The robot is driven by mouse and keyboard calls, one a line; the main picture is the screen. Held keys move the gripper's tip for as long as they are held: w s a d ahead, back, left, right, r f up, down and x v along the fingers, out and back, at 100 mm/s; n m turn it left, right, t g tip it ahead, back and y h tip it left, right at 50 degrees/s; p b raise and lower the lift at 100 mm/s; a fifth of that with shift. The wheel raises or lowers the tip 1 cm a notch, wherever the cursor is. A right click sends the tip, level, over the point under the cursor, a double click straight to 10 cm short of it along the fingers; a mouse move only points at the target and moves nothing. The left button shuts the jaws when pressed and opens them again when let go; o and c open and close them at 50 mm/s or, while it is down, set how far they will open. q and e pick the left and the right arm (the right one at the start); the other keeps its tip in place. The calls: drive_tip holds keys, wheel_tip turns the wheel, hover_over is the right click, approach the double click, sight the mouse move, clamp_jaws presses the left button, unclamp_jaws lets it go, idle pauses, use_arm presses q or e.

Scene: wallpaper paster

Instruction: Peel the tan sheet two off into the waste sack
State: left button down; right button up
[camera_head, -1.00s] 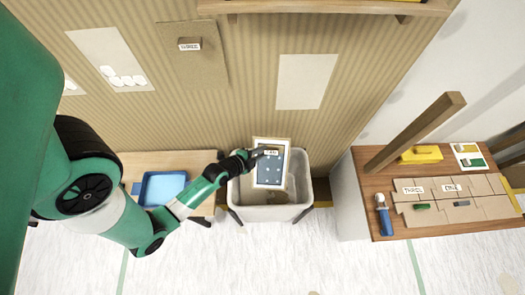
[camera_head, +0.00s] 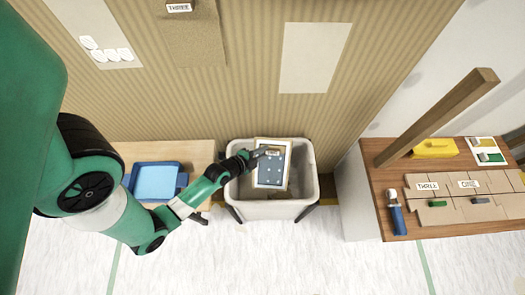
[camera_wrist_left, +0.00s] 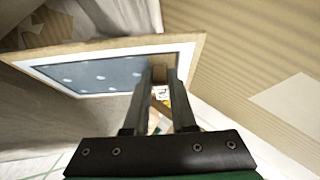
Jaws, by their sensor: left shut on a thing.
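My left gripper (camera_head: 262,153) is shut on the small tab at the top of sheet two (camera_head: 271,175). The sheet has a tan border and a blue-grey face with white dots. It hangs over the mouth of the waste sack (camera_head: 305,208), a pale open bin on dark legs, within its rim as seen from above. In the left wrist view the fingers (camera_wrist_left: 160,85) pinch the tab, and the sheet (camera_wrist_left: 95,76) extends to the left, tilted. Whether the sheet touches the sack's inside cannot be told. My right gripper is out of view.
Sheet three (camera_head: 203,45) hangs on the striped wall above. A blue tray (camera_head: 157,182) sits on a wooden table at left. The right bench (camera_head: 385,225) holds tan pieces labelled three and one, a blue-handled tool (camera_head: 397,216) and a yellow block (camera_head: 434,148).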

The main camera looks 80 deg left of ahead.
use_arm(q)
drive_tip(key=c, duration=0.7)
unclamp_jaws()
drive_tip(key=shift+o, duration=0.2)
drive_tip(key=p+v, duration=0.1)
drive_tip(key=v, duration=1)
drive_tip(key=shift+s+r, duration=0.2)
drive_tip(key=shift+r, duration=0.05)
